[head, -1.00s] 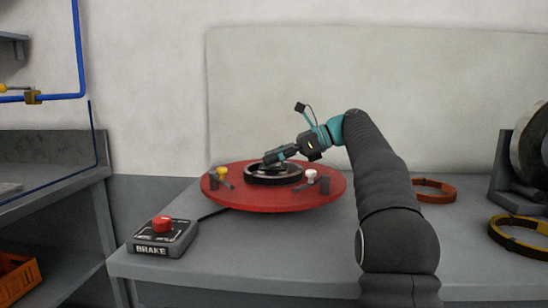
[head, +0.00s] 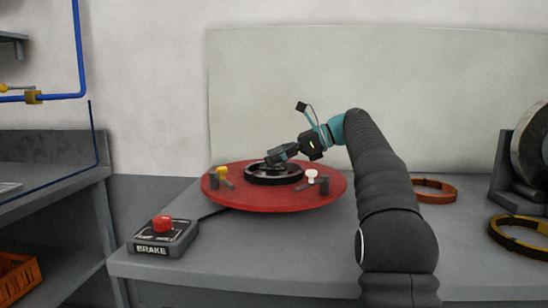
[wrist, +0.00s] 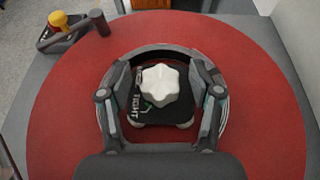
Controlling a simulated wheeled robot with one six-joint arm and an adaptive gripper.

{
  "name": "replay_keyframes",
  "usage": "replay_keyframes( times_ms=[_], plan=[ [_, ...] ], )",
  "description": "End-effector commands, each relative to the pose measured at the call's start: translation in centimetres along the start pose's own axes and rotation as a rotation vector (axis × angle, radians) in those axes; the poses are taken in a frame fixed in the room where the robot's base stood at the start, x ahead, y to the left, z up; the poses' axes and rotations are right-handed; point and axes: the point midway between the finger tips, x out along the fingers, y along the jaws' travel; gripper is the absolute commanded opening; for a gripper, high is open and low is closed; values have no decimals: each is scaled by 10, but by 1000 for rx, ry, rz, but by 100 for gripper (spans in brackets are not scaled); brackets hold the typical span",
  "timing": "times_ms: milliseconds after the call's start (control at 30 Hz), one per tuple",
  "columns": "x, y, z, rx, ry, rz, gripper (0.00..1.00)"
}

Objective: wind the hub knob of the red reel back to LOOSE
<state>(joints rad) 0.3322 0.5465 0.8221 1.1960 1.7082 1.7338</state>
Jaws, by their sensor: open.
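The red reel (head: 300,200) lies flat on the grey table, with a dark ring at its centre. In the wrist view the hub knob (wrist: 160,85) is a pale lobed knob on a dark plate (wrist: 133,112) inside that ring. The word TIGHT shows on the plate's left side; I cannot see LOOSE. My gripper (wrist: 160,95) is open, one finger on each side of the knob and apart from it. In the head view my gripper (head: 274,157) is low over the hub and hides the knob.
A yellow-topped post (head: 222,170) and a white-topped post (head: 312,174) stand on the reel with dark levers. The BRAKE box (head: 150,250) with its red button (head: 163,223) sits front left. An orange ring (head: 434,190) and a yellow-black ring (head: 520,236) lie right of my arm.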

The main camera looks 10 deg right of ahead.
Motion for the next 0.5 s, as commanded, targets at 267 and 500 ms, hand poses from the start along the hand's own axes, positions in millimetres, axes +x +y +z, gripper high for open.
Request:
replay_keyframes(
  times_ms=[267,500],
  plan=[
    [-41,-1,-1,-1,0,-4,64],
    [-66,-1,-1,0,-1,-1,64]
  ],
)
